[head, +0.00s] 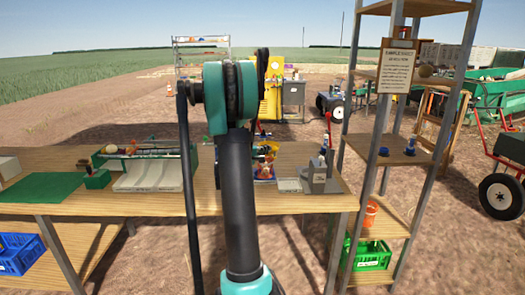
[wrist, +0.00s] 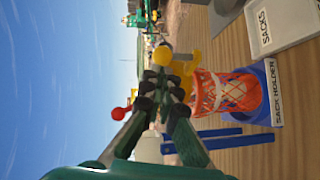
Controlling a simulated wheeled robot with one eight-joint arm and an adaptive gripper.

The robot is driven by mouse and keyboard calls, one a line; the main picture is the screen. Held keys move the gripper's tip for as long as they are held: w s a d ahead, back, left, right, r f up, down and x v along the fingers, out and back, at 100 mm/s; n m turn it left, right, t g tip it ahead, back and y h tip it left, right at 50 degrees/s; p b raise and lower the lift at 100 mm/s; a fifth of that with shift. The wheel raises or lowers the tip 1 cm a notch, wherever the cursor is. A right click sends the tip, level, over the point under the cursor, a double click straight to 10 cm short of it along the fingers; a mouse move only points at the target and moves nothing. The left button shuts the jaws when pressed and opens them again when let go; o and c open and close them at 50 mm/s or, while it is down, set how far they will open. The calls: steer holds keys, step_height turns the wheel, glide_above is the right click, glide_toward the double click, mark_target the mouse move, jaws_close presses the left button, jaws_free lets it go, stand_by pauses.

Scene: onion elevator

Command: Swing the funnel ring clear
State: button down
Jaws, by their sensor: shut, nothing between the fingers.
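A yellow part with a round yellow knob, which looks like the funnel ring (wrist: 190,65), shows in the wrist view beside an orange net sack (wrist: 220,92) in a blue sack holder (wrist: 262,92). My gripper (wrist: 165,88) has its fingers closed together, with no object between them. The fingertips appear close to the yellow part and its knob; I cannot tell whether they touch. They partly cover it. In the head view the sack holder (head: 265,172) stands on the bench just right of my arm, which hides my gripper there.
A red knob (wrist: 118,113) shows near the fingers. A sacks tray (head: 289,185) and a grey device (head: 319,177) stand right of the holder on the wooden bench (head: 150,204). A white-floored chute (head: 150,175) is left of my arm. A tall shelf (head: 381,165) stands right.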

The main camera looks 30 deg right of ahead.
stand_by(0.3)
steer(key=w+d+n+t+y, duration=0.2)
steer(key=d+n+t, duration=0.1)
steer(key=d, duration=1.8)
steer(key=shift+t, duration=0.6)
